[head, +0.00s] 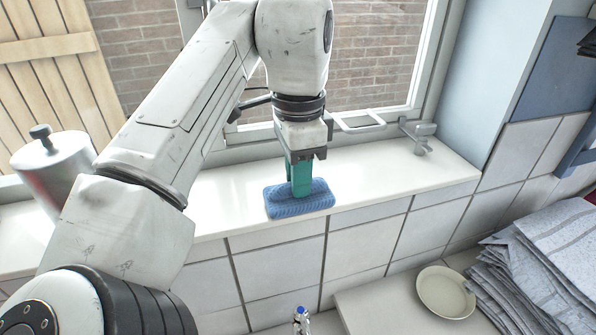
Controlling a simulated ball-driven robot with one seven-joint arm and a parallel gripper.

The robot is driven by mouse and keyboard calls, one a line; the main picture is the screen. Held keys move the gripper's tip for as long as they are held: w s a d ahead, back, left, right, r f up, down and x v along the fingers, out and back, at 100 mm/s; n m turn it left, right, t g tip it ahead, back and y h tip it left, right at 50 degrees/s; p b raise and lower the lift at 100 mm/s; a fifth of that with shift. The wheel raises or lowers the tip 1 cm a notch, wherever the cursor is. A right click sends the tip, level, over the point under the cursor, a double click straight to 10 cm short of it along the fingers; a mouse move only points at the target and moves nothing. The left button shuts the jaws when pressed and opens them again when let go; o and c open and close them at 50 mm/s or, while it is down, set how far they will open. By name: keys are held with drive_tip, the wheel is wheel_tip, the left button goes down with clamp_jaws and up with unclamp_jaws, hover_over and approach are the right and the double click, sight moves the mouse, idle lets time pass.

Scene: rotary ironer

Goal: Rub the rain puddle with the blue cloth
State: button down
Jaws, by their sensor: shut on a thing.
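The blue cloth (300,206) is a folded, textured pad on the white window sill, near its front edge. My gripper (301,188) points down with its green fingers shut on the cloth from above. The cloth appears to rest flat on the sill. I cannot clearly make out the rain puddle; the sill surface is glossy, and the cloth, gripper and my arm hide part of it.
The window sill (395,168) runs below a window frame with a metal latch (418,136). A metal canister (58,165) stands at the left. Below the tiled wall are a cream plate (446,292) and a stack of grey cloths (545,265).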

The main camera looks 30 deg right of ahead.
drive_tip(key=shift+f, duration=0.35)
drive_tip(key=shift+w, duration=0.1)
drive_tip(key=shift+w+d+r+p, duration=0.2)
drive_tip(key=shift+w+r+p, duration=0.05)
drive_tip(key=shift+w+p, duration=0.3)
drive_tip(key=shift+w+d+r+p, duration=0.2)
drive_tip(key=shift+w+p, duration=0.25)
drive_tip(key=shift+w, duration=0.2)
drive_tip(key=shift+w+d+f, duration=0.1)
drive_tip(key=shift+w+d, duration=0.1)
drive_tip(key=shift+w, duration=0.2)
drive_tip(key=shift+f+p, duration=0.1)
drive_tip(key=shift+p, duration=0.3)
drive_tip(key=shift+s+a+f, duration=0.2)
drive_tip(key=shift+s+f, duration=0.2)
drive_tip(key=shift+s, duration=0.05)
drive_tip(key=shift+s+a+f+p, duration=0.1)
drive_tip(key=shift+s+a+p, duration=0.05)
drive_tip(key=shift+s+a, duration=0.35)
drive_tip(key=shift+s+a+f+p, duration=0.15)
drive_tip(key=shift+s+a, duration=0.1)
drive_tip(key=shift+s, duration=0.35)
drive_tip(key=shift+s+d, duration=0.1)
drive_tip(key=shift+s, duration=0.1)
